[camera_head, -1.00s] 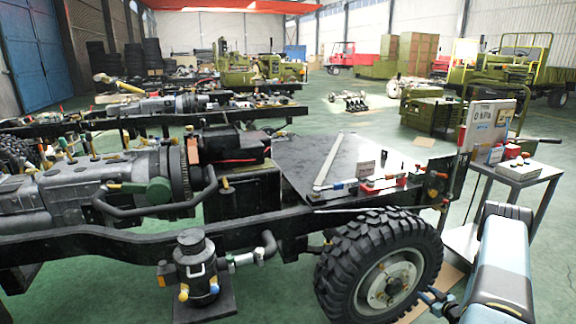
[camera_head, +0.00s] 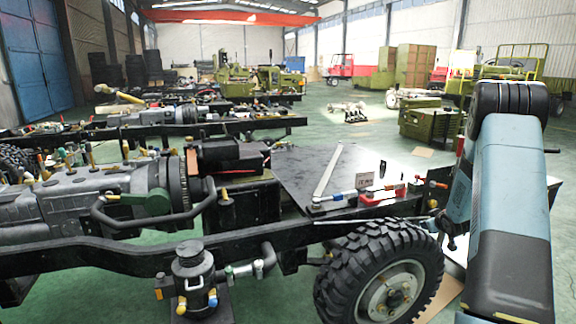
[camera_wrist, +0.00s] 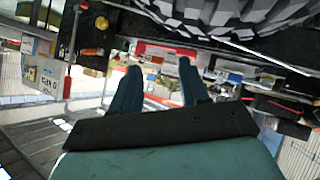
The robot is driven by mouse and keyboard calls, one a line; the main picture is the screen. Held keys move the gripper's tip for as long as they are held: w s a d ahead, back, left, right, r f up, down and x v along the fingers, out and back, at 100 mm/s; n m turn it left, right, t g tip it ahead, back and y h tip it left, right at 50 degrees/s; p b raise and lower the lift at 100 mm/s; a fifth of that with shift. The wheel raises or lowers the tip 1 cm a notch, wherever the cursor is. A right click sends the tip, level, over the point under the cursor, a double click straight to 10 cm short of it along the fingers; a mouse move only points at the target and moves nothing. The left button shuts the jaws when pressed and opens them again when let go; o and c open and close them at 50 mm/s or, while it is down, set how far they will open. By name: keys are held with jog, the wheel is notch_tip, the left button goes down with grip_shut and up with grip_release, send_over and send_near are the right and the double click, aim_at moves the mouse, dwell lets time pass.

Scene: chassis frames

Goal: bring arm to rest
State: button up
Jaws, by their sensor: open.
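My blue-grey arm stands bent at the right of the head view, its elbow high and its links hanging in front of the chassis's right end. My gripper (camera_wrist: 158,82) shows in the wrist view with two dark blue fingers spread apart and nothing between them. In the head view it is mostly hidden at the arm's lower end. In the wrist view, red and blue items and dark chassis parts lie beyond the fingers, with a tyre (camera_wrist: 225,12) at the top.
The chassis frame (camera_head: 110,262) with its engine (camera_head: 100,195) and wheel (camera_head: 385,275) fills the front. Behind my arm the side trolley is mostly hidden.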

jog(key=s+a+r+m+g+h, duration=0.1)
jog(key=s+a+r, duration=0.4)
jog(key=r, duration=0.4)
jog(key=s+a+r+m+g, duration=0.1)
jog(key=s+a+r, duration=0.45)
jog(key=r, duration=0.35)
jog(key=s+a+r+m+g+h, duration=0.1)
jog(key=s+a+r, duration=0.4)
jog(key=r, duration=0.4)
jog(key=s+a+r+g+y, duration=0.1)
jog(key=s+a, duration=0.4)
jog(key=s, duration=0.5)
jog(key=s+a+r+g+y, duration=0.1)
jog(key=s+a, duration=0.4)
jog(key=s, duration=0.6)
jog(key=s+a+r+m+y, duration=0.1)
jog(key=s+a, duration=0.4)
jog(key=s, duration=0.6)
jog(key=shift+s+a+r+g, duration=0.2)
jog(key=shift+r+g, duration=0.2)
jog(key=shift+r, duration=0.25)
